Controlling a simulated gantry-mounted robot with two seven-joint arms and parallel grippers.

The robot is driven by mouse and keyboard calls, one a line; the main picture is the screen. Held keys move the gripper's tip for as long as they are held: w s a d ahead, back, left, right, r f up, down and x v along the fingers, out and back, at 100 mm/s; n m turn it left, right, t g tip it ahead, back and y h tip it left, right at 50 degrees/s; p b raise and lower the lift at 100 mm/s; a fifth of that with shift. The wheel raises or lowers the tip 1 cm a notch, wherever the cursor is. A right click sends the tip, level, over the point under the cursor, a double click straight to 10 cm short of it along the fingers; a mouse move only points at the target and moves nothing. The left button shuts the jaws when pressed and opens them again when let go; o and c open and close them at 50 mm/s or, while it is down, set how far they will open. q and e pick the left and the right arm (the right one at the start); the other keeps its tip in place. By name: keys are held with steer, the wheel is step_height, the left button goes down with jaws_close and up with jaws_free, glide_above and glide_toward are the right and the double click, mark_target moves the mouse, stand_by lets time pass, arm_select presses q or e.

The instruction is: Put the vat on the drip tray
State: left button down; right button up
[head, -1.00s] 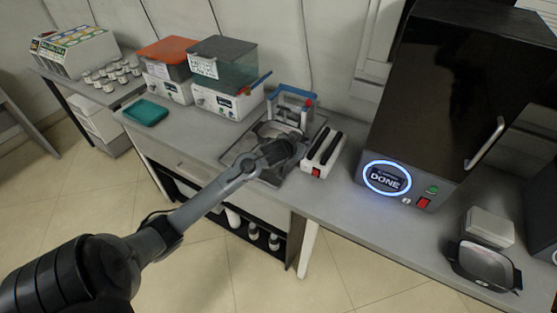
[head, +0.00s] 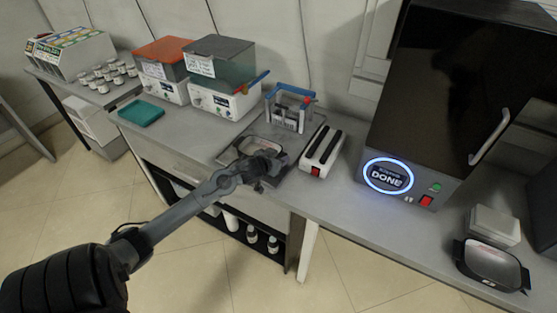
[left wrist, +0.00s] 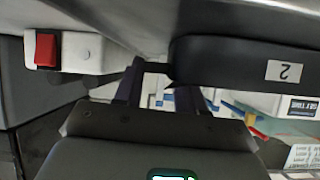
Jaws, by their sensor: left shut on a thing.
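The vat (head: 247,147), a shallow dark-rimmed pan with a pale inside, is at the grey drip tray (head: 284,158) on the bench, over its front left part in the head view. Whether it rests on the tray or hangs just above it I cannot tell. My left gripper (head: 268,166) is shut on the vat's near right end and hides part of it. In the left wrist view a dark wall with a "2" label (left wrist: 240,57) is close to the fingers and appears to be the vat. My right gripper is not in view.
A blue-handled rack (head: 290,108) stands behind the vat. A white device with two dark slots (head: 322,150) is close on the right. A black oven (head: 440,90) reads "DONE". A second dark pan (head: 492,264) lies far right.

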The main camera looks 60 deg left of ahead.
arm_select(q)
steer(key=c, duration=0.7)
jaws_free()
steer(key=shift+o, duration=0.2)
steer(key=shift+s+d+r+p, duration=0.2)
steer(key=shift+s+r+p, duration=0.2)
steer(key=shift+s, duration=0.05)
steer(key=p+v, duration=0.3)
steer(key=v, duration=0.7)
steer(key=s+d+f+m+g+h, duration=0.1)
steer(key=s+d, duration=0.4)
steer(key=d, duration=0.5)
steer(key=s+d+f+m+g+h, duration=0.2)
steer(key=s+d, duration=0.4)
steer(key=d, duration=0.4)
steer(key=s+d+f+m+g+h, duration=0.2)
steer(key=s+d+f+m+g, duration=0.1)
steer(key=d, duration=0.7)
steer(key=shift+s+d+f+g, duration=0.25)
steer(key=shift+s+f+g, duration=0.45)
steer(key=shift+s+f, duration=0.4)
